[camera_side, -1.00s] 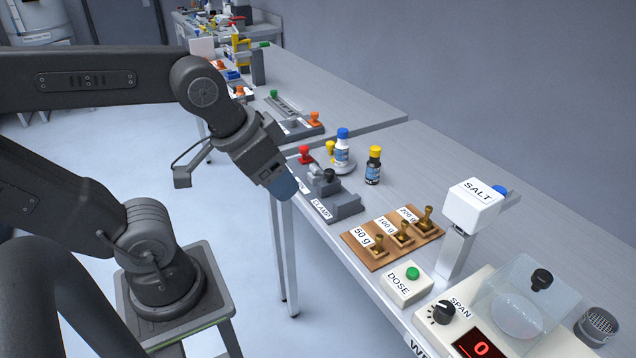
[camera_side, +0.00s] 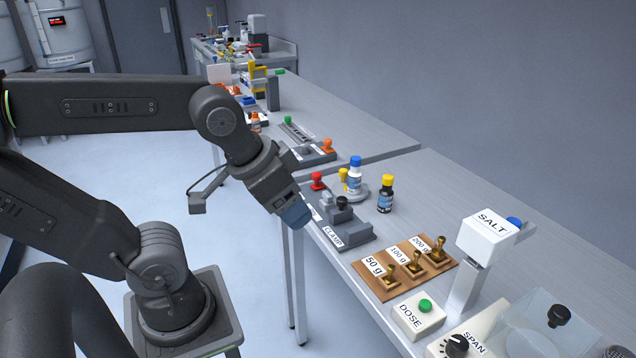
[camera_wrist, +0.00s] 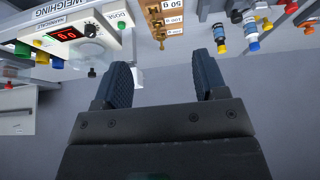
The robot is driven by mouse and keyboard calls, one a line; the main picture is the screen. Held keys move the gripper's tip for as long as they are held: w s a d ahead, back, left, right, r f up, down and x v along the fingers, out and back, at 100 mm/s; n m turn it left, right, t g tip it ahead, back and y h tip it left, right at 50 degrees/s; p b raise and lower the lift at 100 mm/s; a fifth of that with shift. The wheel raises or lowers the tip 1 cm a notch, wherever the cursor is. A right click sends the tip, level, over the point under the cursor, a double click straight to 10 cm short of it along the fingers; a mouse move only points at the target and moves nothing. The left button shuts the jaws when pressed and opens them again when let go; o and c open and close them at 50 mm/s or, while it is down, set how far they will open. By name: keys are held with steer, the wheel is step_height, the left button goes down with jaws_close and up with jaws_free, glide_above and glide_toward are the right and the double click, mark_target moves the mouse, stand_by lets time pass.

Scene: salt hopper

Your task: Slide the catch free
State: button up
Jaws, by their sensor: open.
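The white salt hopper (camera_side: 487,237), labelled SALT, stands on a grey post on the bench at the right of the side view. A blue part (camera_side: 515,223) shows behind its top right; I cannot tell whether it is the catch. My gripper (camera_side: 294,213) hangs tilted down by the bench's front edge, left of the clamp block and well apart from the hopper. In the wrist view my gripper (camera_wrist: 161,78) shows two dark ridged fingers spread apart with nothing between them. The hopper is not clear in the wrist view.
The clamp block (camera_side: 345,236) is nearest my gripper. Between it and the hopper are bottles (camera_side: 385,195), a wooden weight board (camera_side: 372,284) and the DOSE box (camera_side: 410,322). A weighing unit (camera_wrist: 62,45) with a red display shows upside down in the wrist view.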

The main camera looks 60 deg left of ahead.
steer(key=shift+r, duration=0.1)
steer(key=shift+c, duration=0.8)
steer(key=w+a+r+n+g, duration=0.1)
steer(key=w+a+r+n, duration=0.2)
steer(key=w+a, duration=0.35)
steer(key=n+g, duration=0.5)
steer(key=n, duration=0.5)
glide_above(317, 174)
step_height(317, 174, down, 10)
step_height(317, 174, down, 13)
steer(key=shift+f, duration=0.15)
steer(key=shift+c, duration=0.2)
jaws_close()
